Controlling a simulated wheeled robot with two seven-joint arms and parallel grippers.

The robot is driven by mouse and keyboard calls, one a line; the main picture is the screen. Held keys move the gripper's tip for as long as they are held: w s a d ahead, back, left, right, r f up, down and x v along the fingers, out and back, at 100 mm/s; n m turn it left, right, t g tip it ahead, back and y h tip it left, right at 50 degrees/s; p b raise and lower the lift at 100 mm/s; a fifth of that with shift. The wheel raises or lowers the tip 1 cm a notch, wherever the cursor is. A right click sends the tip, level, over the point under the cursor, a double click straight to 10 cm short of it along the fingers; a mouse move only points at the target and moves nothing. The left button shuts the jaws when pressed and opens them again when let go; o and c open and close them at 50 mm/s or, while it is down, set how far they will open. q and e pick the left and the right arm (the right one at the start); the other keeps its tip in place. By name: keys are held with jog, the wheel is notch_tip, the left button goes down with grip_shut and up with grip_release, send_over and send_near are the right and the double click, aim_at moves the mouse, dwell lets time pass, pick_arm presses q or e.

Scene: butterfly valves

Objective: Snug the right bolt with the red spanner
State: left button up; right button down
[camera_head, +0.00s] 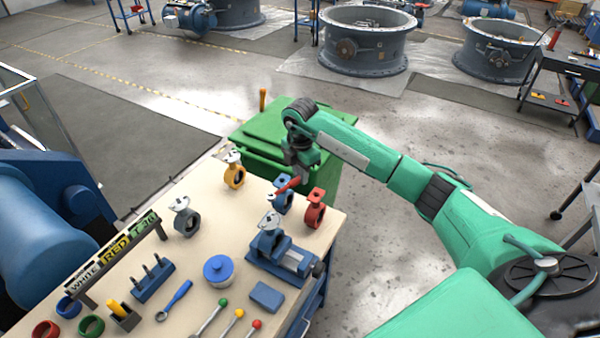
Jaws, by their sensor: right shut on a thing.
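My right gripper (299,163) is shut on a red spanner (286,186) above the far right corner of the workbench. The spanner slants down left beside a blue butterfly valve (283,204) and overlaps its top in the view; I cannot tell whether they touch. A red valve (315,215) stands just right of it. A blue vise (283,255) sits nearer the front right, with a pale-topped part (270,222) at its upper end. The right bolt is too small to make out. My left gripper is not in view.
A green cabinet (262,135) stands behind the bench.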

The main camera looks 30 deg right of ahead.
notch_tip(320, 180, down, 5)
jog(key=b, duration=0.3)
jog(key=shift+f, duration=0.1)
jog(key=shift+d, duration=0.15)
dwell(1.2)
jog(key=shift+s+f+b, duration=0.1)
jog(key=shift+f+b, duration=0.3)
jog(key=shift+f, duration=0.3)
dwell(1.6)
jog(key=shift+s, duration=0.1)
jog(key=s+a+m+p, duration=0.2)
jog(key=s+m+p, duration=0.6)
jog(key=m+p, duration=0.1)
dwell(2.1)
jog(key=shift+m, duration=0.3)
